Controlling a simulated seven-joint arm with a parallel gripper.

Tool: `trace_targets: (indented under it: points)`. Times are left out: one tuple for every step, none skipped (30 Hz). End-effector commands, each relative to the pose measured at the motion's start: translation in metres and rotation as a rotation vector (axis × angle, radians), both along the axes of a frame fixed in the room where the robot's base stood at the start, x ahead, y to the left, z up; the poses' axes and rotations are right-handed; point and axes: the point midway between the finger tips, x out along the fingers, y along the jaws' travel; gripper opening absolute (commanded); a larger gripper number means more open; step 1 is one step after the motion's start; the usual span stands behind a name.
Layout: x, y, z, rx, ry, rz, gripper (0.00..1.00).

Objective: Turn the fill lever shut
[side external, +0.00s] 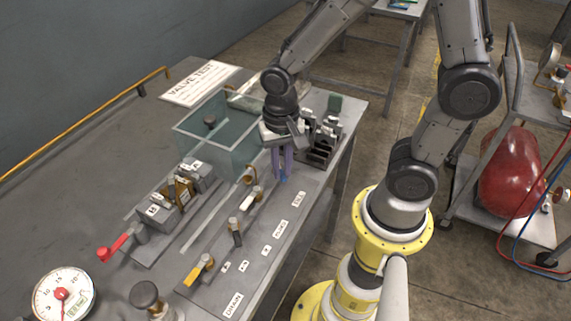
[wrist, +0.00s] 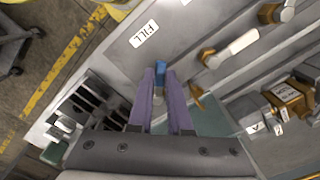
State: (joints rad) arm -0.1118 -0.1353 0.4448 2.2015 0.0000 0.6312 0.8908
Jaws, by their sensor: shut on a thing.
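The fill lever has a blue handle, which shows in the wrist view (wrist: 160,70) between the tips of my gripper's purple fingers (wrist: 161,92). In the side view my gripper (side external: 282,178) points down at the far end of the lever row, with a bit of blue at its fingertips. My gripper is shut on this blue handle. The white FILL label (wrist: 143,33) lies on the panel just beyond the handle and also shows in the side view (side external: 299,199). The fingers hide most of the lever, and its pivot is unclear.
A white-handled lever (side external: 252,197) is the nearest neighbour, then a black one (side external: 236,233) and a yellow one (side external: 193,275). A red lever (side external: 112,248) is farther left. A clear tank (side external: 215,147) and a dark slotted rack (side external: 321,150) stand close to my gripper.

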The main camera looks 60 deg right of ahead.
Motion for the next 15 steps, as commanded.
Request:
trace_targets:
  points:
    - [0.002, 0.002, 0.001, 0.0, -0.003, -0.045, 0.0]
    - [0.003, 0.002, 0.001, 0.0, -0.003, -0.073, 0.0]
    - [0.004, 0.003, 0.001, 0.0, -0.003, -0.111, 0.0]
    - [0.005, 0.004, 0.001, 0.0, -0.003, -0.139, 0.0]
    - [0.006, 0.005, 0.001, 0.0, -0.003, -0.168, 0.0]
    - [0.008, 0.005, 0.001, 0.001, -0.002, -0.206, 0.0]
    - [0.008, 0.006, 0.001, 0.001, -0.002, -0.235, 0.0]
    - [0.009, 0.007, 0.001, 0.001, -0.002, -0.263, 0.0]
    - [0.011, 0.007, 0.001, 0.0, -0.002, -0.301, 0.0]
    - [0.012, 0.008, 0.001, 0.0, -0.004, -0.33, 0.0]
    - [0.013, 0.008, 0.001, 0.0, -0.004, -0.357, 0.0]
    - [0.015, 0.009, 0.001, 0.0, -0.004, -0.394, 0.0]
    - [0.015, 0.009, 0.001, 0.0, -0.004, -0.421, 0.0]
    - [0.016, 0.01, 0.001, 0.0, -0.004, -0.447, 0.0]
    - [0.018, 0.01, 0.001, 0.0, -0.004, -0.482, 0.0]
